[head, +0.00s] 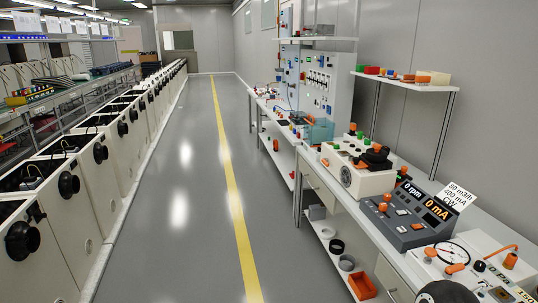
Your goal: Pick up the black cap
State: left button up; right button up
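Neither of my grippers shows in the head view. Several black round pieces sit on the sides of the white cabinets at left, such as the near one (22,240) and the one behind it (68,184). A black round piece (376,157) lies on top of the white box on the right bench. Another dark round piece (446,292) is cut by the bottom edge at right. I cannot tell which of these is the black cap.
The grey floor (190,240) with a yellow line (235,200) is clear between the cabinet row (85,210) and the right bench (335,200). A grey console (410,215) stands on the bench. A red-orange bin (362,285) and rings lie on the lower shelf.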

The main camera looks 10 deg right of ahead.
aim_at(375, 154)
jog(key=z, duration=0.15)
jog(key=i, duration=1.35)
jog(key=z, duration=0.4)
jog(key=i, duration=1.2)
jog(key=z, duration=0.25)
